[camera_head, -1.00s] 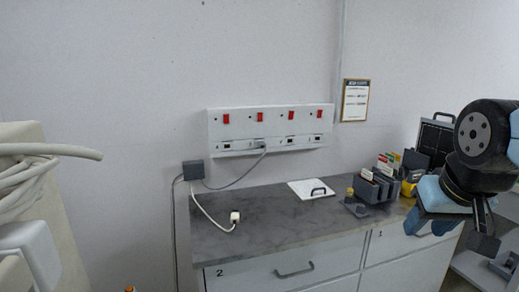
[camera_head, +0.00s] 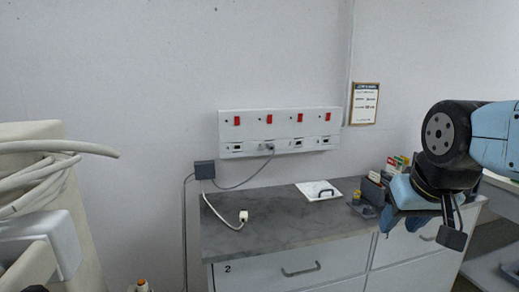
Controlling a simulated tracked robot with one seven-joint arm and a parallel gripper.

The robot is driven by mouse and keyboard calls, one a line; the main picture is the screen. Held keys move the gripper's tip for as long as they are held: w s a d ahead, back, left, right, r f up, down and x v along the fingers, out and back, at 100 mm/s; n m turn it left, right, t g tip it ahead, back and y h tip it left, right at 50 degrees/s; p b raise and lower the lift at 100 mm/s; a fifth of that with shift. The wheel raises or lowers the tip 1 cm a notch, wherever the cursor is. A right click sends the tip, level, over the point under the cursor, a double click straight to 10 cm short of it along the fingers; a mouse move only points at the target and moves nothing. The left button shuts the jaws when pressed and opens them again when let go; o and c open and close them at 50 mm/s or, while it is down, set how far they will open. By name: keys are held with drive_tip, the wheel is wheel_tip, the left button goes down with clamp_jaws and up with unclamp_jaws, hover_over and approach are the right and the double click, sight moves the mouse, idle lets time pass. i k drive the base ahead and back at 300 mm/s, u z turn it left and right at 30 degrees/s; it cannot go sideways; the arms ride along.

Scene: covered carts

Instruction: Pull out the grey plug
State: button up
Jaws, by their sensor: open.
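The grey plug (camera_head: 270,147) sits in the second socket from the left on the white wall panel (camera_head: 232,148). A grey cable (camera_head: 243,184) runs from it down to a dark grey box (camera_head: 204,169) on the wall. My gripper (camera_head: 428,230) is at the right, in front of the counter's right end and well apart from the plug. It points downward with its fingers apart and nothing visible between them.
The grey counter (camera_head: 280,217) stands below the panel, with a loose white plug (camera_head: 243,216) and a white board with a handle (camera_head: 319,191) on it. Small items (camera_head: 372,188) stand at its right end. Coiled white cable (camera_head: 40,165) is at the left.

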sight(269, 146)
drive_tip(key=u, duration=0.05)
drive_tip(key=i, duration=1)
drive_tip(key=z, duration=0.05)
